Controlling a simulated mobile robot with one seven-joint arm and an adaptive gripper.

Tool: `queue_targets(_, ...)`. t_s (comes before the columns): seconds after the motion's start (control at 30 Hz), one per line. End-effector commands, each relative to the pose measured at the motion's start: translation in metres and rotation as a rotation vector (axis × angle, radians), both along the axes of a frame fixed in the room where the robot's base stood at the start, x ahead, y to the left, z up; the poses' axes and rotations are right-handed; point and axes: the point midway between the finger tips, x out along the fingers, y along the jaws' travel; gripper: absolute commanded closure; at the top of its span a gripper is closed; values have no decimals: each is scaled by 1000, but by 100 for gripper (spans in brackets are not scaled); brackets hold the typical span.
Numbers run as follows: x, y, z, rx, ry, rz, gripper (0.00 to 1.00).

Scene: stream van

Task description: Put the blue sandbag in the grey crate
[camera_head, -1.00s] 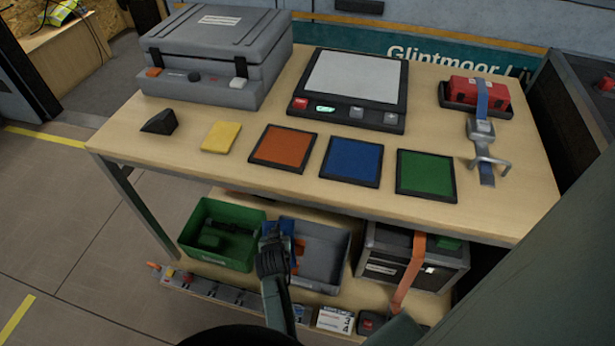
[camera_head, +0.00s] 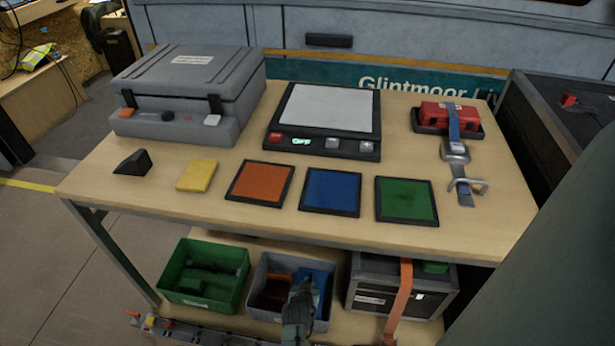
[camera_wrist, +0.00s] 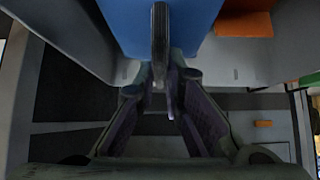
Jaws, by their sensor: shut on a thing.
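The grey crate (camera_head: 264,313) stands on the lower shelf, between a green crate and a dark case. The blue sandbag (camera_head: 316,277) is at the right side of the grey crate's opening, and it fills the top of the wrist view (camera_wrist: 190,22). My gripper (camera_head: 303,285) is shut on the sandbag, with its fingers reaching over the crate from the front. My wrist partly hides the bag and crate. I cannot tell whether the bag touches the crate floor. An orange item (camera_head: 274,290) lies in the crate's left part, and orange also shows in the wrist view (camera_wrist: 250,23).
The green crate (camera_head: 172,283) holds dark items. The dark case (camera_head: 375,298) with an orange strap is close on the right. The tabletop above carries orange (camera_head: 259,183), blue (camera_head: 330,191) and green (camera_head: 406,201) squares. A power strip runs along the shelf front.

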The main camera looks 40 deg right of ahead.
Motion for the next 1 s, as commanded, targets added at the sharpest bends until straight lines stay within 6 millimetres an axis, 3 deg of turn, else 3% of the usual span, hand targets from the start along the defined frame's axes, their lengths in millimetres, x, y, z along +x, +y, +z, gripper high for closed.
queue_targets(0.33, 2, -2, -36, -5, -5, 1, 100)
queue_targets(0.8, 2, -2, -44, -6, -7, 1, 100)
queue_targets(0.83, 1, 0, -46, -1, -2, 1, 89)
queue_targets(1.0, 0, 0, -45, 0, -1, 1, 77)
